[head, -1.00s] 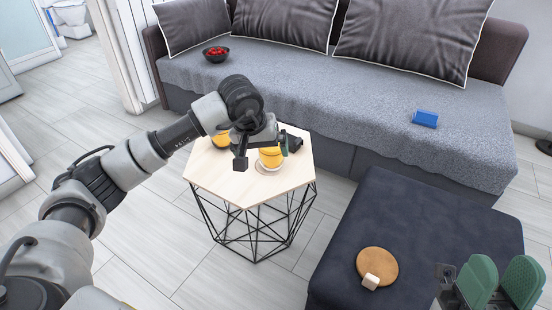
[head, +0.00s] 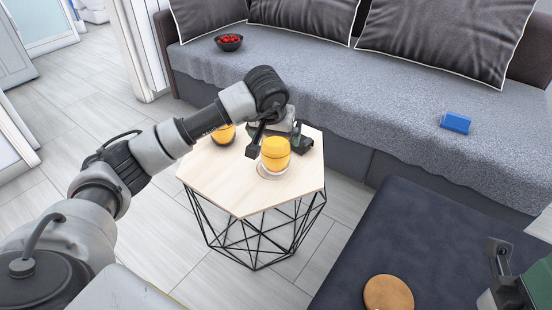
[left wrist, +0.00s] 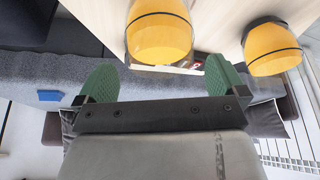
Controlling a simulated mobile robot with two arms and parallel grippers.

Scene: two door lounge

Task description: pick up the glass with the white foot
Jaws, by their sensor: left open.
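Two amber glasses stand upright on the wooden top of the hexagonal side table (head: 235,190). The nearer right one (head: 275,155) has a pale round foot or disc under it; the other amber glass (head: 223,136) stands behind left, its base looking dark. My left gripper (head: 280,139) is open and empty at the nearer glass, its fingers to either side of it. In the left wrist view the nearer glass (left wrist: 160,38) lies ahead between the open green fingers, its foot cut off; the other glass (left wrist: 272,50) is outside them. My right gripper (head: 515,275) is partly cut off.
A dark ottoman (head: 430,230) with a round wooden board (head: 388,294) is on the right. Floor at left is clear.

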